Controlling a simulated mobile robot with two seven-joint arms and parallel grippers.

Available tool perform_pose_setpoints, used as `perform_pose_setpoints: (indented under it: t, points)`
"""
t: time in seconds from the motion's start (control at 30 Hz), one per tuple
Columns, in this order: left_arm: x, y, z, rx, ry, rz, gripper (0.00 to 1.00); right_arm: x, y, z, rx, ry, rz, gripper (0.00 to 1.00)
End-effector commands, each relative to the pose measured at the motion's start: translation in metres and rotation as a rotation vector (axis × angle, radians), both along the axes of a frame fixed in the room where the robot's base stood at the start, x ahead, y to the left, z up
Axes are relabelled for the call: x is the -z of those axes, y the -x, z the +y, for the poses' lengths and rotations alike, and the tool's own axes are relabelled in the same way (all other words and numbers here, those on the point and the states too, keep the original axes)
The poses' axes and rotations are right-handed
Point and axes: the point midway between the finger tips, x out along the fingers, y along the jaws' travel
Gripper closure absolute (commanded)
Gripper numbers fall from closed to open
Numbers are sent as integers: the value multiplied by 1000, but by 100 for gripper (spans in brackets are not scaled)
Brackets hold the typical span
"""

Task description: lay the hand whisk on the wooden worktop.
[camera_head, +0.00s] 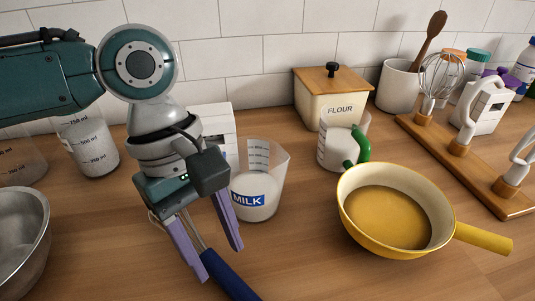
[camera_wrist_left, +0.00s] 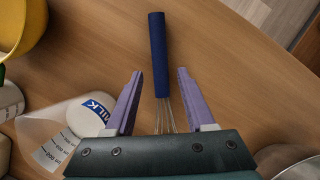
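The hand whisk has a dark blue handle (camera_head: 230,277) and thin metal wires; in the left wrist view its handle (camera_wrist_left: 158,55) points away from my gripper. It appears to lie on the wooden worktop (camera_head: 300,262), though the contact is hard to see. My left gripper (camera_head: 222,265) has its two purple fingers spread, with the whisk's wires between them and a gap on both sides. The fingers also show in the left wrist view (camera_wrist_left: 158,75). The far end of the wires is hidden by my gripper. My right gripper is not in view.
A milk jug (camera_head: 258,185) stands close beside my left gripper. A yellow pan (camera_head: 365,232) is to the right and a metal bowl (camera_head: 22,240) at the left edge. The front middle is clear.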

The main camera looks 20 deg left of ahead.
Motion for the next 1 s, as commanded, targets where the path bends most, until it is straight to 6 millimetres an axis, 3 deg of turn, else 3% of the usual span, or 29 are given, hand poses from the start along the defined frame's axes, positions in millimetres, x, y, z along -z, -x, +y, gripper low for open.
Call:
perform_pose_setpoints:
  t: [0.37,0.8,1.0]
  points:
    - [-4,-1,1,0,0,0,36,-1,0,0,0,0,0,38]
    - [-79,-10,22,0,0,-2,36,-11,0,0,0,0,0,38]
    - [-94,-12,26,0,0,-1,36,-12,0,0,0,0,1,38]
